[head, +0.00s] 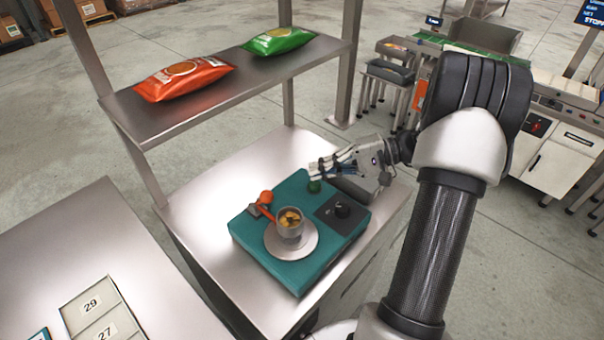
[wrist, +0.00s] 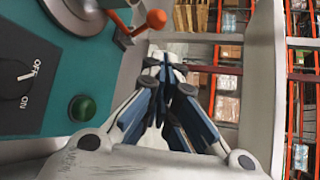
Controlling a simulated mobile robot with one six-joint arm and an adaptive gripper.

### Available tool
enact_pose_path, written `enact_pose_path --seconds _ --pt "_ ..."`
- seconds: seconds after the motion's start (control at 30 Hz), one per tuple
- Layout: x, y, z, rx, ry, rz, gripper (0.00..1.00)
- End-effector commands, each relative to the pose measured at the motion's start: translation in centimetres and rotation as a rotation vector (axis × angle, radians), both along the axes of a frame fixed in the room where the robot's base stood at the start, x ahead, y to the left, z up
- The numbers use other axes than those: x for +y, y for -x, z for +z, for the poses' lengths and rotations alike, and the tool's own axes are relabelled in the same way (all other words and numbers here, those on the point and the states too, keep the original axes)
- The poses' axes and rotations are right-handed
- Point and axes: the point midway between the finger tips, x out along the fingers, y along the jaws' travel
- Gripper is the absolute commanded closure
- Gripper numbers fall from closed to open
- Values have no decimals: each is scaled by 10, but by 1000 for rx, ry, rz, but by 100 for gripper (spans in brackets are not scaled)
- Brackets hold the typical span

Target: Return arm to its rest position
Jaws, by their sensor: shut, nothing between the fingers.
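My gripper (head: 318,170) is shut and empty. In the head view it is above the right back part of a teal machine (head: 262,262) on the steel table, close to a green button (head: 314,186). In the wrist view the fingers of my gripper (wrist: 166,68) meet, with the green button (wrist: 82,108) to their left. A dark switch panel (wrist: 24,82) marked OFF and ON is beside the button. A metal cup (head: 290,232) with yellowish contents stands on a round pan (head: 300,247) on the machine. An orange-knobbed lever (head: 265,198) is at its back left.
A steel shelf (head: 215,95) above the table carries an orange bag (head: 185,78) and a green bag (head: 279,40). A second steel table (head: 90,250) with numbered tiles (head: 92,306) is at left. White weighing machines (head: 560,165) stand at right. Open floor (head: 235,25) lies behind.

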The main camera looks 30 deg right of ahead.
Motion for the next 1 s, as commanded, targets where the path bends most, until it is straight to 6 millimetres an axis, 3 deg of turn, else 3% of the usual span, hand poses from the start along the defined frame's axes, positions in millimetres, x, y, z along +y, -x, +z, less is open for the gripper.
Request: enact_pose_path --seconds 0.2,0.73,0.87,1.0 --pt "-7 4 2 1 0 -1 100" --pt "-3 3 5 5 10 8 100" --pt "25 6 17 45 75 74 100" --pt "78 21 37 121 228 196 100"
